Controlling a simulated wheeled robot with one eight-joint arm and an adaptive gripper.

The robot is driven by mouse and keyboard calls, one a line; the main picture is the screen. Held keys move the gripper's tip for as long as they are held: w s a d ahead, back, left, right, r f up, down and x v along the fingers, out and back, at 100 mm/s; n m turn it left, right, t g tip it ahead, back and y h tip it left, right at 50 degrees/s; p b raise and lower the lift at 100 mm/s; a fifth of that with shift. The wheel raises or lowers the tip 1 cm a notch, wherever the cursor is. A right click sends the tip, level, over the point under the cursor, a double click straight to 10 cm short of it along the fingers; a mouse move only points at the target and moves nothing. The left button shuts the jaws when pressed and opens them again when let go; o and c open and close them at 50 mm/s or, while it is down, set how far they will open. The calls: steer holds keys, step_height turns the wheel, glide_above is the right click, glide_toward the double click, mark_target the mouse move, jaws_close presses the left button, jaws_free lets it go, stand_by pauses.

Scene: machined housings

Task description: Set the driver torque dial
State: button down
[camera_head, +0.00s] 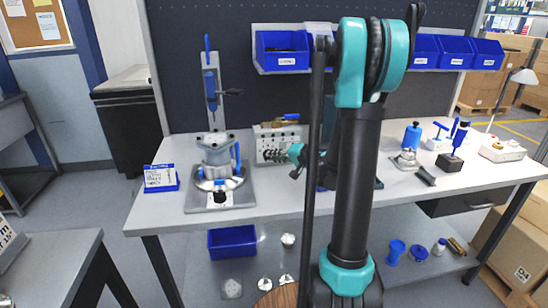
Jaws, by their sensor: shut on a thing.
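My gripper (297,168) shows only in part, at the left edge of my upright arm, over the middle of the bench. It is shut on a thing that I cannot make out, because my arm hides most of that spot. A blue tool like a driver (461,134) stands upright on a dark block (450,163) on the right side of the bench, apart from my gripper. I cannot make out a torque dial or its setting.
A machined housing (217,150) sits in a fixture on the left of the workbench (270,207). A grey box with a coiled fitting (275,140) stands beside my gripper. Blue bins (283,50) hang behind. A small clamp (407,160) and dark cylinder (426,176) lie right of my arm.

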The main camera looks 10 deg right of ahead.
steer(key=shift+a, duration=0.1)
steer(key=shift+a+r+n+g+h, duration=0.1)
steer(key=shift+r+n+g+h, duration=0.1)
steer(key=shift+n+h, duration=0.3)
steer(key=shift+a+r+n+g+h, duration=0.1)
steer(key=shift+n+g+h, duration=0.15)
steer(key=shift+h, duration=0.35)
steer(key=n+h, duration=0.2)
steer(key=shift+a+r+h, duration=0.15)
steer(key=shift+a+h, duration=0.15)
steer(key=shift+h, duration=0.1)
steer(key=n+h, duration=0.1)
steer(key=h, duration=0.1)
steer(key=a+n+h, duration=0.1)
steer(key=h, duration=0.2)
steer(key=shift+a+r+n, duration=0.1)
steer(key=shift+n, duration=0.15)
steer(key=h, duration=0.1)
steer(key=n+h, duration=0.1)
steer(key=a+n+h, duration=0.1)
steer(key=h, duration=0.1)
steer(key=shift+f, duration=0.25)
steer(key=n+h, duration=0.1)
steer(key=h, duration=0.1)
steer(key=n+t+h, duration=0.1)
steer(key=shift+a+f+n+h, duration=0.1)
steer(key=shift+f+n+h, duration=0.2)
steer(key=shift+h, duration=0.1)
